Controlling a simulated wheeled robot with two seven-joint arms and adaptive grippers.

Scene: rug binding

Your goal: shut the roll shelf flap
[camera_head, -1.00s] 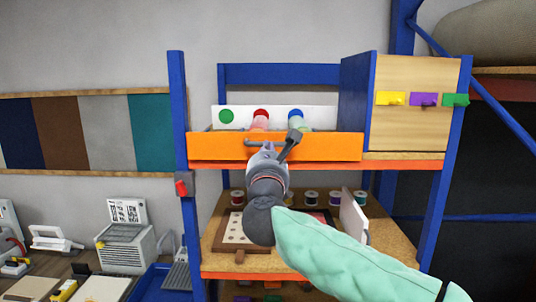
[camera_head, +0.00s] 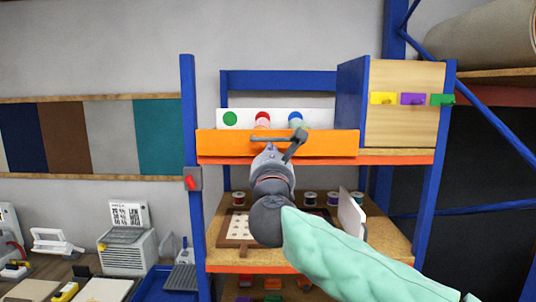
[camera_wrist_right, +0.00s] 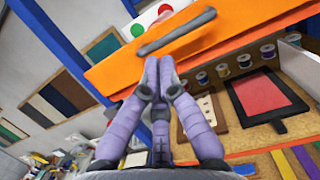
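The orange flap (camera_head: 225,144) runs along the front edge of the upper shelf, below rolls with coloured ends. A dark grey bar handle (camera_head: 294,145) is on it and also shows in the right wrist view (camera_wrist_right: 177,32). I cannot tell how far the flap is tilted. My right gripper (camera_head: 270,150) is in front of the flap, near the handle. In the right wrist view its purple fingers (camera_wrist_right: 158,62) are together with nothing visible between them. The fingertips overlap the flap just below the handle; contact is unclear. My left gripper is out of view.
A wooden box with coloured hooks (camera_head: 412,99) stands right of the flap. Thread spools (camera_head: 310,198) and a white board (camera_head: 351,215) are on the shelf below.

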